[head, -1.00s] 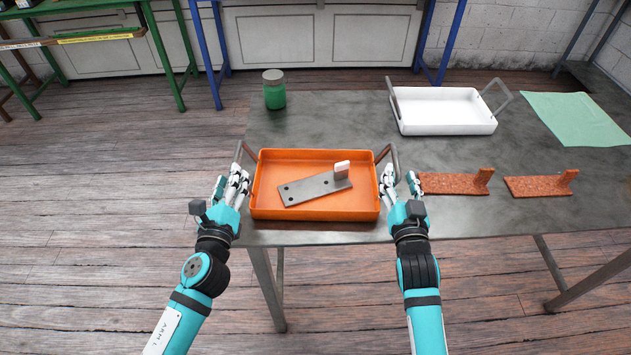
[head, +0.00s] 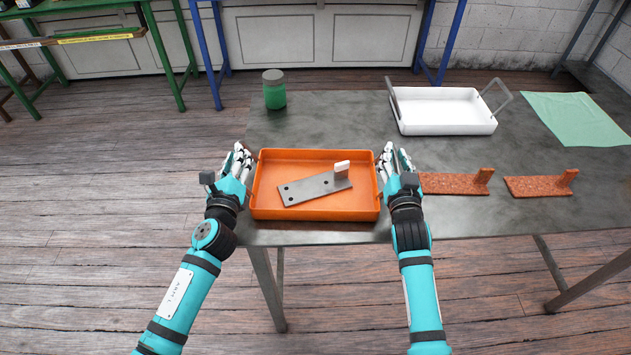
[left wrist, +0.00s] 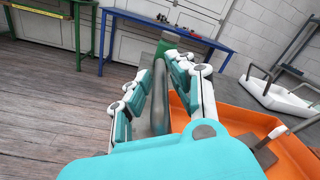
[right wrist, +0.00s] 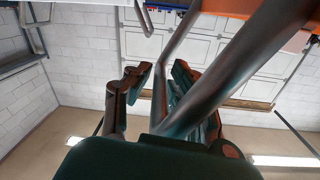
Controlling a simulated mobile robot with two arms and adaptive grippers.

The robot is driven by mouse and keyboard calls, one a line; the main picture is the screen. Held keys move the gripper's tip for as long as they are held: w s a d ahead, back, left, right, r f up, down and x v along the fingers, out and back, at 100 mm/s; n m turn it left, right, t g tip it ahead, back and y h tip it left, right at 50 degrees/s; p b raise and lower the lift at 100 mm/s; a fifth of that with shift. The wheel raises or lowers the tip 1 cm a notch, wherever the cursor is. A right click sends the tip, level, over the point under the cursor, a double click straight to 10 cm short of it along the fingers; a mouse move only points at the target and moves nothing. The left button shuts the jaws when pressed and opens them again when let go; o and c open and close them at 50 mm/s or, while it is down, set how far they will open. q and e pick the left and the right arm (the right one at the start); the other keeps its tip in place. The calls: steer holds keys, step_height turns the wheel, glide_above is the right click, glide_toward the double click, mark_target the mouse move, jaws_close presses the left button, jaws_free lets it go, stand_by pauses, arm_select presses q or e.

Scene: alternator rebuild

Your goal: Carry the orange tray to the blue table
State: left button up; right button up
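The orange tray (head: 315,214) sits on the grey table, with a metal plate (head: 310,190) and a white-tipped upright piece in it. My left gripper (head: 240,160) is at the tray's left handle; in the left wrist view the handle bar (left wrist: 160,95) lies between its parted fingers. My right gripper (head: 393,162) is at the right handle; in the right wrist view that bar (right wrist: 235,75) runs between spread fingers. Both grippers look open around the bars. The blue table shows only its legs (head: 453,40) at the back in the head view; its top (left wrist: 190,37) shows in the left wrist view.
A green jar (head: 274,93) stands behind the tray. A white tray (head: 445,128), a green cloth (head: 575,118) and two reddish brackets (head: 455,183) (head: 540,187) lie to the right on the grey table (head: 340,110). A green-framed table (head: 165,55) stands back left.

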arm_select(q)
jaws_close()
arm_select(e)
jaws_close()
